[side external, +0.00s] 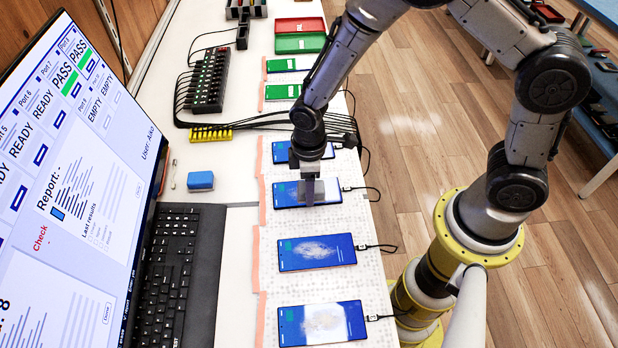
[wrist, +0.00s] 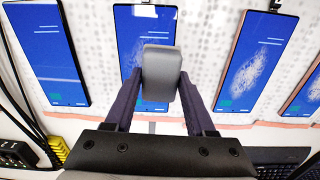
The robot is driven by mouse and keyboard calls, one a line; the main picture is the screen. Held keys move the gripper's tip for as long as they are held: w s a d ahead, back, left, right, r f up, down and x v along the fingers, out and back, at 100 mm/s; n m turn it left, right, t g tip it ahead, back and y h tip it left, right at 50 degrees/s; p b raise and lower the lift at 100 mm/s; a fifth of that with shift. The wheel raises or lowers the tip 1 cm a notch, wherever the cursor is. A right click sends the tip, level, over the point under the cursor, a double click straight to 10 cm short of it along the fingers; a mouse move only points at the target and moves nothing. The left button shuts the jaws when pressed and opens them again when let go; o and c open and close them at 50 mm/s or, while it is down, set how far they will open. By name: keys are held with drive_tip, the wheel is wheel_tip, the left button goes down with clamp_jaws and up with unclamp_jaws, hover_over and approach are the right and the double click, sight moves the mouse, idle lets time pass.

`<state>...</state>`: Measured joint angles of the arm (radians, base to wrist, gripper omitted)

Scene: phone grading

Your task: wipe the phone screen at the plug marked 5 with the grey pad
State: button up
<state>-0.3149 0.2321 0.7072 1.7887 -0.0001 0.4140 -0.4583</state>
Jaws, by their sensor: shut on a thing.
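My gripper (side external: 311,172) is shut on the grey pad (wrist: 161,72), a rounded block between its two fingers. It also shows in the side view (side external: 314,190), at or just above the blue screen of a phone (side external: 330,190). I cannot tell if it touches. In the wrist view the pad covers the middle of this phone (wrist: 130,45). The plug marks are too small to read, so I cannot tell which is 5.
Nearer phones (side external: 316,251) and (side external: 322,322) carry pale smudges; the phone behind (side external: 282,152) is partly hidden by my arm. Cables run from the phones' right ends. A blue block (side external: 201,180), keyboard (side external: 178,270), monitor (side external: 80,170) and black hub (side external: 210,82) stand left.

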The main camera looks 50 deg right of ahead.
drive_tip(key=shift+w+d+f, duration=0.6)
drive_tip(key=shift+w+d, duration=0.05)
drive_tip(key=shift+w, duration=0.05)
drive_tip(key=shift+w+d, duration=0.75)
drive_tip(key=shift+w, duration=0.1)
drive_tip(key=s+a, duration=0.2)
drive_tip(key=s, duration=0.1)
drive_tip(key=shift+a, duration=0.35)
drive_tip(key=shift+w+a, duration=0.4)
drive_tip(key=shift+a, duration=0.15)
drive_tip(key=shift+w, duration=0.25)
drive_tip(key=shift+w+d, duration=1.35)
drive_tip(key=s+a, duration=0.3)
drive_tip(key=shift+d+r, duration=0.1)
drive_tip(key=shift+r, duration=3.95)
